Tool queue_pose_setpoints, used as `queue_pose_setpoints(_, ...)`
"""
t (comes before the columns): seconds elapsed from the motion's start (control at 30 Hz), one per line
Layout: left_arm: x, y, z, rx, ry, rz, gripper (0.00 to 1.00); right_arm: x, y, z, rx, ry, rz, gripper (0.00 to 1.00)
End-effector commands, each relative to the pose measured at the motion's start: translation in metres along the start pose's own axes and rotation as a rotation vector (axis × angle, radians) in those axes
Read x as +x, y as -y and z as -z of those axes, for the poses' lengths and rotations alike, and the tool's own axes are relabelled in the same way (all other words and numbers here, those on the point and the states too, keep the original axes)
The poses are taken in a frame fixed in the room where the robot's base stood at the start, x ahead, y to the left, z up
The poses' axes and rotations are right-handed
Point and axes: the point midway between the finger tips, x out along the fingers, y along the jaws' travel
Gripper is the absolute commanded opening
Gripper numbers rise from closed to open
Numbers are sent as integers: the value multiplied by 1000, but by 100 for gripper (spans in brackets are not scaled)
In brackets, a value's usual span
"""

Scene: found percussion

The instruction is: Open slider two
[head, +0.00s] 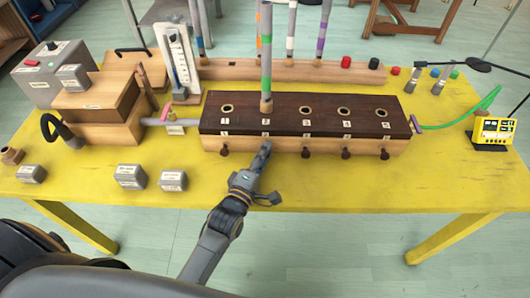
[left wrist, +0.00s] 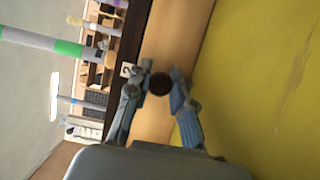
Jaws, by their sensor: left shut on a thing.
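A long box with a dark top (head: 290,110) and a pale wooden front stands on the yellow table. Its top has a row of holes with number tags, and dark slider knobs stick out of the front. A grey tube with a green band (head: 266,60) stands upright in the second hole. My left gripper (head: 266,147) is at the second knob, hiding it in the head view. In the left wrist view, the round dark knob of slider two (left wrist: 160,84) sits between the fingers, beside the tag 2 (left wrist: 127,70). The gripper is shut on it. My right gripper is not in view.
Knob one (head: 224,150) and knob three (head: 305,153) flank the gripper. Behind the box, a wooden rack (head: 220,70) holds banded tubes. Small grey boxes (head: 173,181) lie at the left on the yellow table (head: 300,190). The front right is clear.

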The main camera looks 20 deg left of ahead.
Motion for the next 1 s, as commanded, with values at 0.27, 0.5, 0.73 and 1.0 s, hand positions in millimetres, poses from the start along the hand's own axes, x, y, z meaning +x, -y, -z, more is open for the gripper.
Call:
queue_pose_setpoints(0.27, -27, -1, -12, -2, 0, 4, 0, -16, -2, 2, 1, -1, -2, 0)
queue_pose_setpoints(0.5, -26, 0, -11, -1, 0, 1, 0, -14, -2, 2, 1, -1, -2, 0)
queue_pose_setpoints(0.73, -26, 0, -11, 0, 0, 1, 33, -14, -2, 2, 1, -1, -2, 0)
queue_pose_setpoints(1.0, -37, 2, -11, 0, 0, 4, 33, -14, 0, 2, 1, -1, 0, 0)
